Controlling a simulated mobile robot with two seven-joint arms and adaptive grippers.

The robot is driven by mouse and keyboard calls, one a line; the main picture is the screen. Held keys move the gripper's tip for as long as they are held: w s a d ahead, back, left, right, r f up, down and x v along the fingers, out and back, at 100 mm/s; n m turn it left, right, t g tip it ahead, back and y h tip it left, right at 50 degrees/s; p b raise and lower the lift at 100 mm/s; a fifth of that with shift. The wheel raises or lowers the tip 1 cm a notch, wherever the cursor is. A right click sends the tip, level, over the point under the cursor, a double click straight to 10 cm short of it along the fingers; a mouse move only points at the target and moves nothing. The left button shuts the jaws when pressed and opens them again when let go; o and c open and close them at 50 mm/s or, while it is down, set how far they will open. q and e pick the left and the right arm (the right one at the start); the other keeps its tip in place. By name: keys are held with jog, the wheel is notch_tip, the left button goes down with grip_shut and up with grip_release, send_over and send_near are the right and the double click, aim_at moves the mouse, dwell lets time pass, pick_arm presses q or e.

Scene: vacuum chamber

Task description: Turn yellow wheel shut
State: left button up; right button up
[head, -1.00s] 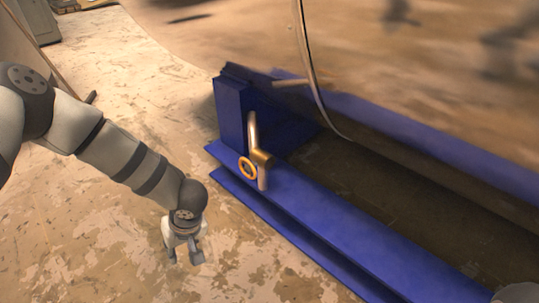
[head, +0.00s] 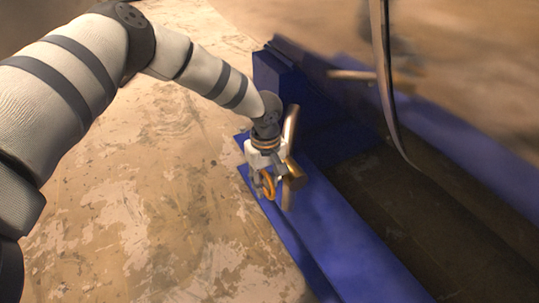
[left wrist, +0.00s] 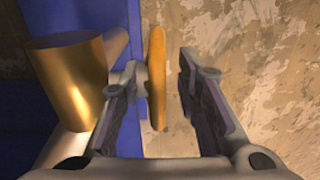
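The yellow wheel (head: 268,184) is a small ring on a brass valve body (head: 292,172) beside the blue frame. My left gripper (head: 262,182) is at the wheel and partly covers it in the head view. In the left wrist view the wheel (left wrist: 157,78) shows edge-on between the two open fingers of my left gripper (left wrist: 160,95). It lies close to the left finger, and whether they touch I cannot tell. A clear gap separates it from the right finger. The brass body (left wrist: 72,85) is left of the left finger. My right gripper is out of view.
The blue frame (head: 345,235) runs from the valve toward the lower right, with a raised blue block (head: 283,85) behind the valve. A dark curved edge (head: 385,90) hangs at upper right. The worn floor (head: 140,220) at left is clear.

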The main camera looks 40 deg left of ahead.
pick_arm(q)
notch_tip(320, 180, down, 2)
jog(key=shift+f, duration=0.25)
jog(key=shift+w, duration=0.1)
grip_shut()
jog(key=shift+r, duration=0.1)
